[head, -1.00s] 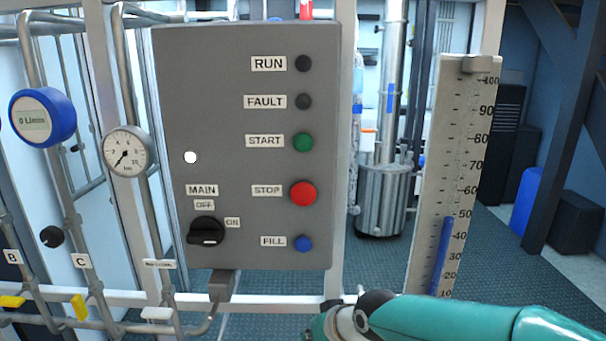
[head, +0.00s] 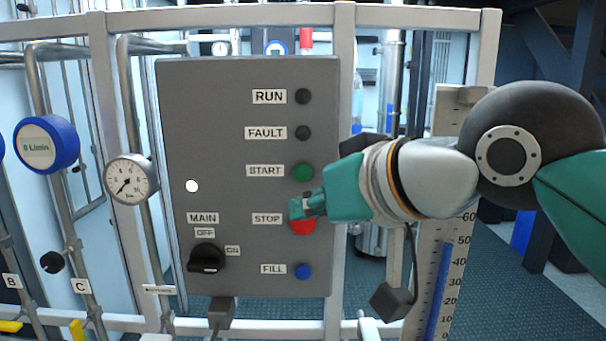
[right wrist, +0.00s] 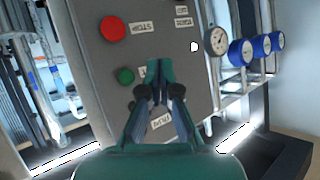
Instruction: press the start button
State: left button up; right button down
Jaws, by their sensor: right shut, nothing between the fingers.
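The green START button (head: 303,172) is on the grey control panel (head: 220,120), beside its label. My right gripper (head: 302,208) is shut and empty, its tips in front of the panel just below the green button. They cover the upper part of the red STOP button (head: 304,226). In the right wrist view the panel appears turned, with the green button (right wrist: 125,76) beside the shut fingertips (right wrist: 160,66) and the red button (right wrist: 112,29) farther up. I cannot tell how far the tips are from the panel. My left gripper is not in view.
Dark RUN (head: 303,97) and FAULT (head: 303,133) lamps sit above the green button. A blue FILL button (head: 303,272) and a black MAIN switch (head: 206,258) are lower. A pressure gauge (head: 130,179) stands left of the panel, a level scale (head: 430,290) right.

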aim_at(307, 179)
jog(key=shift+w+p, duration=2)
jog(key=shift+w, duration=2.45)
jog(key=shift+w, duration=0.15)
jog(key=shift+w+p, duration=0.2)
jog(key=shift+p, duration=0.15)
